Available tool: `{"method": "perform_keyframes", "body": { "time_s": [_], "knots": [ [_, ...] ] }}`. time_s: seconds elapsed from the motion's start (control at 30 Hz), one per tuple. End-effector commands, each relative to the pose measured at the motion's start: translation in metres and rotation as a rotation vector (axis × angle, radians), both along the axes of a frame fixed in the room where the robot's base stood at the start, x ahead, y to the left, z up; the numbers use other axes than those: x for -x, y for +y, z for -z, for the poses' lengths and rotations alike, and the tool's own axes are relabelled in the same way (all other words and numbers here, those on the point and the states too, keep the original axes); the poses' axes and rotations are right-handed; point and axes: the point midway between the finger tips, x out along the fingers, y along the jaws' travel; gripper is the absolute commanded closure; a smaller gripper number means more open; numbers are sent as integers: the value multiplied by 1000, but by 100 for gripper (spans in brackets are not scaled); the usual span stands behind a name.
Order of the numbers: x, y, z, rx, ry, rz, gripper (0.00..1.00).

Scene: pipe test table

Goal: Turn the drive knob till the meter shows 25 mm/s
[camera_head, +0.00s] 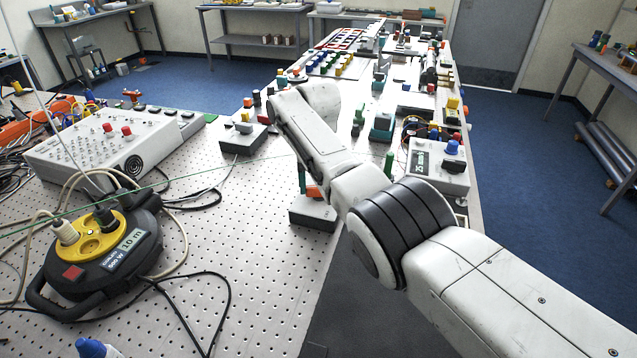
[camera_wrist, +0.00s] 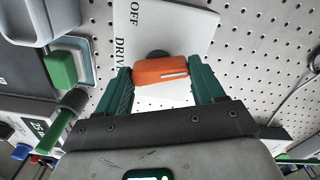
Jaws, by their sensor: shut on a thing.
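The drive knob (camera_wrist: 161,70) is an orange bar with a white line, on a pale panel (camera_wrist: 185,22) lettered OFF and DRIVE. My gripper (camera_wrist: 160,76) has a green finger on each side of the knob and is shut on it. The meter (camera_head: 421,163) is on a white box at the right. Its small digits look like 25, also on the meter in the wrist view (camera_wrist: 38,127).
A black cable reel (camera_head: 95,255) with a yellow top stands at the left front. A white console (camera_head: 105,140) with red knobs is behind it. A small grey box (camera_head: 243,139) stands left of my arm. The perforated table (camera_head: 235,225) is mostly bare between reel and arm, except for cables.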

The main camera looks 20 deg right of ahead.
Motion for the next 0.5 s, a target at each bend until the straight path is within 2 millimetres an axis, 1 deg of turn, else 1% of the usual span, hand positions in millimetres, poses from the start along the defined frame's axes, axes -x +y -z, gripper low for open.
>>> {"method": "perform_keyframes", "body": {
  "time_s": [0.47,0.5],
  "knots": [
    [-2,0,-2,0,-7,14,62],
    [-2,0,-2,0,-7,14,30]
  ]
}}
